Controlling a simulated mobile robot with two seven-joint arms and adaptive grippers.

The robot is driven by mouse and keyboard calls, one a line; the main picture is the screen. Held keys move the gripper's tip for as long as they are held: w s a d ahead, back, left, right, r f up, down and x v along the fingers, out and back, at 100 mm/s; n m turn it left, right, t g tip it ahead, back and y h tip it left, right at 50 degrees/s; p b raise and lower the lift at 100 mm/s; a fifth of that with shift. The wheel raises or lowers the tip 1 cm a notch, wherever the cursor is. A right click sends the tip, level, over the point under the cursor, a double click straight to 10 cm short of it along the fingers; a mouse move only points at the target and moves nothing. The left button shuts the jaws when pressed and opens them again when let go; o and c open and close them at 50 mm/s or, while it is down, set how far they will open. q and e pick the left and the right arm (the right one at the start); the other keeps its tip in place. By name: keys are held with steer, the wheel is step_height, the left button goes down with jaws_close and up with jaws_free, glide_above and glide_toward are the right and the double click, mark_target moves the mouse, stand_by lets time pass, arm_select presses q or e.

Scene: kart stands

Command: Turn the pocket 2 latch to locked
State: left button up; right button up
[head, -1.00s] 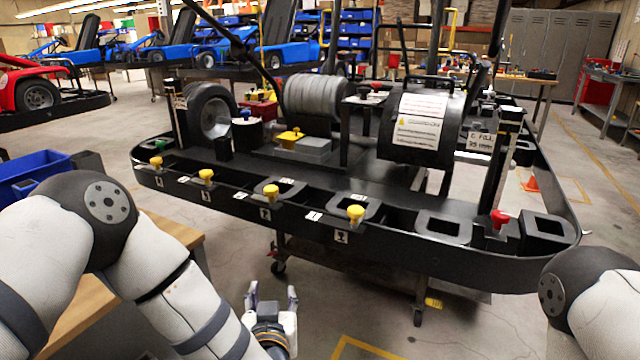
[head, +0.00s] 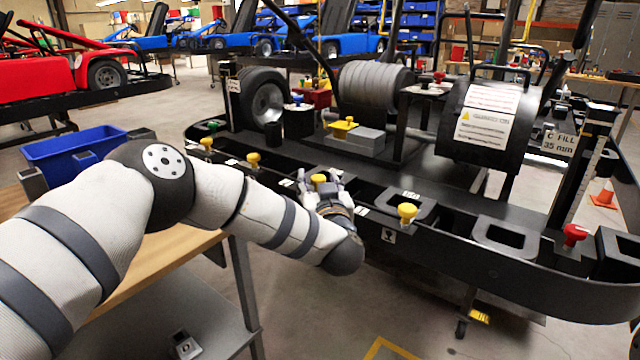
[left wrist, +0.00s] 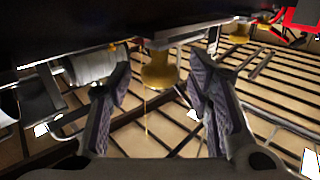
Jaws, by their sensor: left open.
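A row of latches with yellow knobs runs along the front rail of the black kart stand (head: 470,262). My left gripper (head: 322,186) is at one yellow knob (head: 319,179), near the middle of the row. In the left wrist view my open gripper (left wrist: 162,100) has a finger on each side of a yellow knob (left wrist: 158,70), with gaps showing. Other yellow knobs are to the left (head: 253,158) and to the right (head: 407,211). The pocket numbers are too small to read, so I cannot tell which latch is pocket 2. My right gripper is out of view.
A red knob (head: 574,234) stands at the right end of the rail. A wooden-topped table (head: 160,268) with a blue bin (head: 75,150) is at the left, under my left arm. A drum (head: 487,128) and posts rise behind the rail. Floor is clear in front.

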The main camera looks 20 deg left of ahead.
arm_select(q)
steer(key=shift+c, duration=0.5)
jaws_close()
